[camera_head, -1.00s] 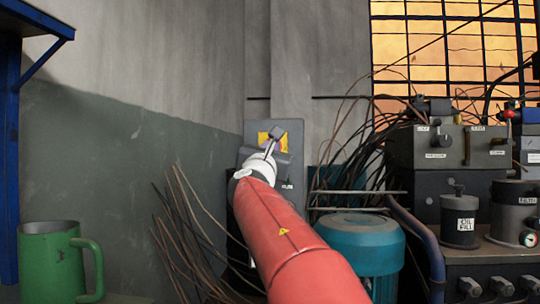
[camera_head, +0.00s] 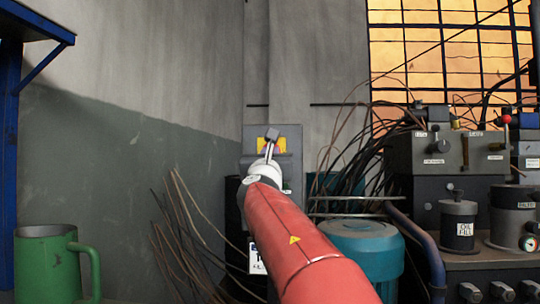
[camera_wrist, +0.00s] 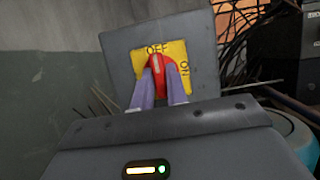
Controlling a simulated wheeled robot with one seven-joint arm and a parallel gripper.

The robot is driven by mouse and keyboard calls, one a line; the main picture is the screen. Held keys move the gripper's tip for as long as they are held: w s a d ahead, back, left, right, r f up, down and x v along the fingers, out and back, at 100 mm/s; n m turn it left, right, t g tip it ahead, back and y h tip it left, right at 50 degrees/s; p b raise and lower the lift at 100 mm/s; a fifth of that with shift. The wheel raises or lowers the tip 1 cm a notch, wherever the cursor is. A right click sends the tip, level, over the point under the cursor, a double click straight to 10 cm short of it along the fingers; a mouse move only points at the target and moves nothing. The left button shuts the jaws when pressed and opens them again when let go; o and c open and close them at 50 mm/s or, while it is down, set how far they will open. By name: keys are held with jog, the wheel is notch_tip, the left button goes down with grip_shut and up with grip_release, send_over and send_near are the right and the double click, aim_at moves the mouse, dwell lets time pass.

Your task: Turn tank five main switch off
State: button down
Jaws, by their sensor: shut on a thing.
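The main switch is a grey plate (camera_wrist: 119,60) with a yellow square (camera_wrist: 183,50) and a red handle (camera_wrist: 158,62). In the wrist view the yellow square reads OFF at its top and ON, turned sideways, at its right. The handle's white mark points up towards OFF. My gripper (camera_wrist: 161,80) is shut on the red handle, one finger on each side, hiding its lower part. In the head view the grey plate (camera_head: 291,134) hangs on the wall, and my gripper (camera_head: 269,143) is in front of it, covering most of the handle.
A blue-topped round machine (camera_head: 362,238) stands right of my arm, with loose cables (camera_head: 372,150) behind it. A grey control unit (camera_head: 430,153) is at the right. A green mug (camera_head: 46,262) is at lower left, below a blue shelf bracket (camera_head: 45,68).

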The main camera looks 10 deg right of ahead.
jog(key=c, duration=1.4)
grip_release()
jog(key=b+v, duration=0.1)
jog(key=v, duration=0.6)
jog(key=shift+s, duration=0.4)
jog(key=shift+a+f, duration=0.1)
